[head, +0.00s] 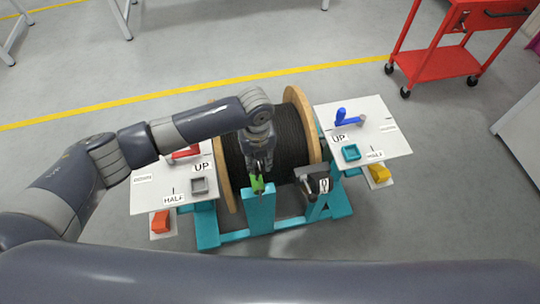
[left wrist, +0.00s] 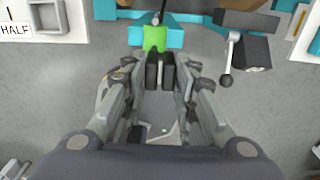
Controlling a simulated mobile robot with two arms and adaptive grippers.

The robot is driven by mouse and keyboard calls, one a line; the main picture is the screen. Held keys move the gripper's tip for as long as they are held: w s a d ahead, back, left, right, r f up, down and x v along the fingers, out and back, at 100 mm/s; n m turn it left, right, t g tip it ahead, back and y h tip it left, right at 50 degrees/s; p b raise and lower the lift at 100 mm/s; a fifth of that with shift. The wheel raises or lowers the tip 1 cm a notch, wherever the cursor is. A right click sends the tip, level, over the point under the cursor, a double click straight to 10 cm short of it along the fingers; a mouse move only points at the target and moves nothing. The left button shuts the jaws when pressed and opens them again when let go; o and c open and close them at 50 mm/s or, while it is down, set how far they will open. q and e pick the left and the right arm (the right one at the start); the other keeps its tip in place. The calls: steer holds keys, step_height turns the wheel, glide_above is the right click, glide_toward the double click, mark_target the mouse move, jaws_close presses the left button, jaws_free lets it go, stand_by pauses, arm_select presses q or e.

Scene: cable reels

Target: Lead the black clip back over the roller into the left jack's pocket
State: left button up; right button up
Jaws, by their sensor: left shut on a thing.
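My left gripper (head: 260,172) is over the front of the cable reel, just above a green block (head: 257,184) on top of a teal post (head: 260,210). In the left wrist view, its two dark fingertips (left wrist: 160,70) are close together in front of the green block (left wrist: 155,38). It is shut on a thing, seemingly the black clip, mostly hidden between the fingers. A thin black cable (left wrist: 162,12) runs up beyond the green block. The left white panel has a grey square pocket (head: 199,186), which looks empty. My right gripper is out of view.
The wooden-flanged reel (head: 290,140) of black cable sits in a teal frame. A black box with a handle (head: 315,181) stands right of the post. The left panel has a red lever (head: 186,152); the right has a blue lever (head: 345,118) and teal pocket (head: 351,152).

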arm_select(q)
steer(key=s+a, duration=0.2)
steer(key=a, duration=0.6)
steer(key=shift+s, duration=0.2)
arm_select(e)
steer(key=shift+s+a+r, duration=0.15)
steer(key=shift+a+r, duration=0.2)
arm_select(q)
steer(key=shift+a, duration=0.1)
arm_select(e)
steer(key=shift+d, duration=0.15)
